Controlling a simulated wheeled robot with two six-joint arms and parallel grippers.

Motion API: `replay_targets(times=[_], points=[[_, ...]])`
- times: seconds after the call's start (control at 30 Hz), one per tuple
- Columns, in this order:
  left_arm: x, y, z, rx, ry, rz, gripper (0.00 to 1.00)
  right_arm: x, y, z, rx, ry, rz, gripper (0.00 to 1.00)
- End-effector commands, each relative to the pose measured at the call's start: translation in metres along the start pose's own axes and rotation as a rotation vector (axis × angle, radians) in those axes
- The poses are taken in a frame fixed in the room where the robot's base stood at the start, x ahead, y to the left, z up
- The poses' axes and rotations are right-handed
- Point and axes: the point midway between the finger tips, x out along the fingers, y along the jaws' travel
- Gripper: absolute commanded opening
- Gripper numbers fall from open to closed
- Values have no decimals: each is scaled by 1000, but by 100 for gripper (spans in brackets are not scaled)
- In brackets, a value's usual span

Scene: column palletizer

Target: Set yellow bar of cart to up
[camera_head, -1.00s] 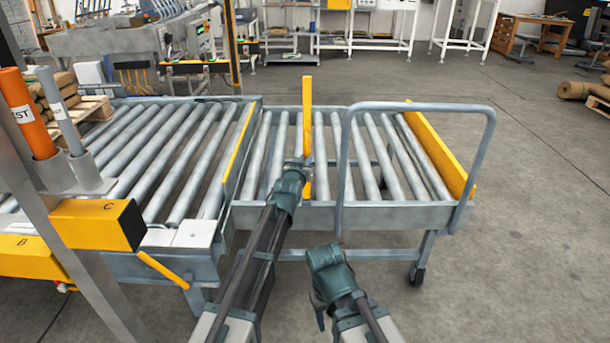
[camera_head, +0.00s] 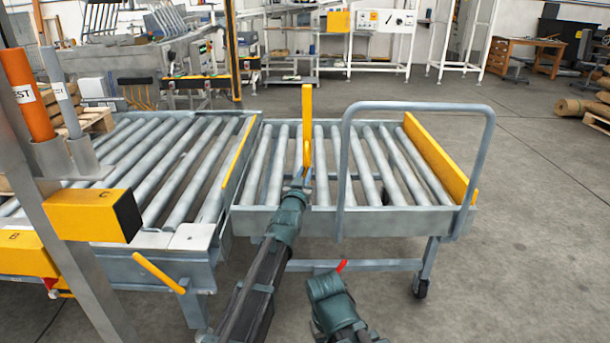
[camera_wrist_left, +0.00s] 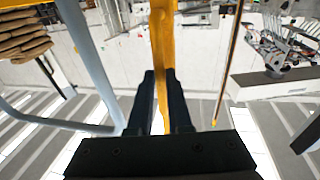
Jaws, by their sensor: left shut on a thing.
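The yellow bar (camera_head: 307,122) stands upright at the cart's left part and rises above the rollers. The cart (camera_head: 390,222) is a grey roller frame with a tubular handle, in the middle of the head view. My left gripper (camera_head: 300,178) is at the bar's lower part, above the cart's front rail. In the left wrist view its two dark fingers (camera_wrist_left: 163,100) are shut on the bar (camera_wrist_left: 162,45), one on each side. The bar's lower end is hidden there by the gripper.
A fixed roller conveyor (camera_head: 150,205) adjoins the cart on the left, with a yellow strip (camera_head: 240,152) along its edge. A yellow board (camera_head: 440,157) closes the cart's right end. A small red piece (camera_head: 342,266) shows beside my right wrist.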

Motion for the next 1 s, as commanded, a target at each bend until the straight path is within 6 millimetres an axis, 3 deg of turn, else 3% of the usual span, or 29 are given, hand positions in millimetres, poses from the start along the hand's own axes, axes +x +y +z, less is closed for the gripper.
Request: replay_targets(times=[0.17,0.2,0.33,0.73,1.0], points=[[1,0,0,0,0,0,0,0,0,0,0,0,0,50],[1,0,0,0,0,0,24,0,0,0,0,0,0,50],[1,0,0,0,0,0,47,0,0,0,0,0,0,50],[-3,0,0,0,0,0,47,0,0,0,0,0,0,50],[-35,0,0,-1,0,0,47,3,0,0,0,0,1,50]])
